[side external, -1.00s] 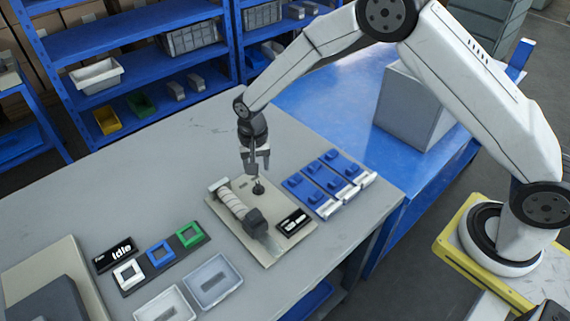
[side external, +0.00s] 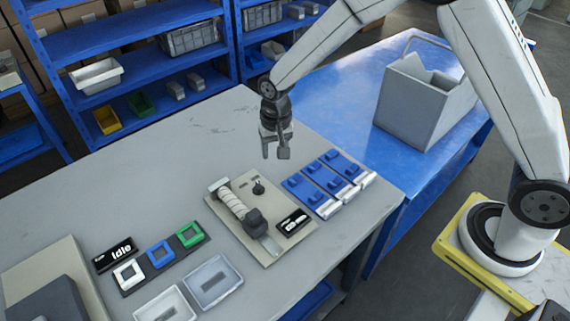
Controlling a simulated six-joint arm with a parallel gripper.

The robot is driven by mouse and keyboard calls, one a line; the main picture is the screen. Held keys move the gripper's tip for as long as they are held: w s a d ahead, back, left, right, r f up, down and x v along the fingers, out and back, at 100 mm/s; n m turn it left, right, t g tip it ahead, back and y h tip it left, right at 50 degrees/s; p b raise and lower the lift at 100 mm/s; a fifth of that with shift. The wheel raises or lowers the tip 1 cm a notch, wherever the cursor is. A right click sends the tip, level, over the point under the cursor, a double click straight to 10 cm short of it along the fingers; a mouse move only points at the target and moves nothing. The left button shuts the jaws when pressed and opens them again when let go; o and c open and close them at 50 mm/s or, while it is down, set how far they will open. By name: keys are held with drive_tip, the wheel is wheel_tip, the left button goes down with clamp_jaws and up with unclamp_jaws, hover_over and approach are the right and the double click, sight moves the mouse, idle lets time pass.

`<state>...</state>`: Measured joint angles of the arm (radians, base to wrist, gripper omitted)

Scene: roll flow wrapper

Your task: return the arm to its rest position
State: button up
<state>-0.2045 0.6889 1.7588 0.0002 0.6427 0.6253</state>
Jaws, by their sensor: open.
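My gripper (side external: 275,153) is open and empty in the side external view. It hangs above the grey table (side external: 180,135), behind the beige wrapper plate (side external: 218,204) and apart from it. The plate carries a whitish roll (side external: 232,204), a small black knob (side external: 258,187) and a black display (side external: 292,222) whose text is too small to read. My arm reaches in from the upper right.
Blue blocks with white ends (side external: 322,183) lie right of the plate. A grey bin (side external: 425,105) stands on the blue table.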

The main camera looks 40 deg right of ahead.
drive_tip(key=s+d+r+n+t, duration=0.1)
drive_tip(key=s+d+r+n, duration=0.1)
drive_tip(key=s, duration=0.7)
drive_tip(key=s+d+r+n+t, duration=0.1)
drive_tip(key=s+d+r+n, duration=0.1)
drive_tip(key=s+d+r, duration=0.3)
drive_tip(key=s+d, duration=0.2)
drive_tip(key=s, duration=0.2)
drive_tip(key=shift+s+d+n, duration=0.15)
drive_tip(key=shift+d+n, duration=0.15)
drive_tip(key=shift+n, duration=0.1)
idle(1.1)
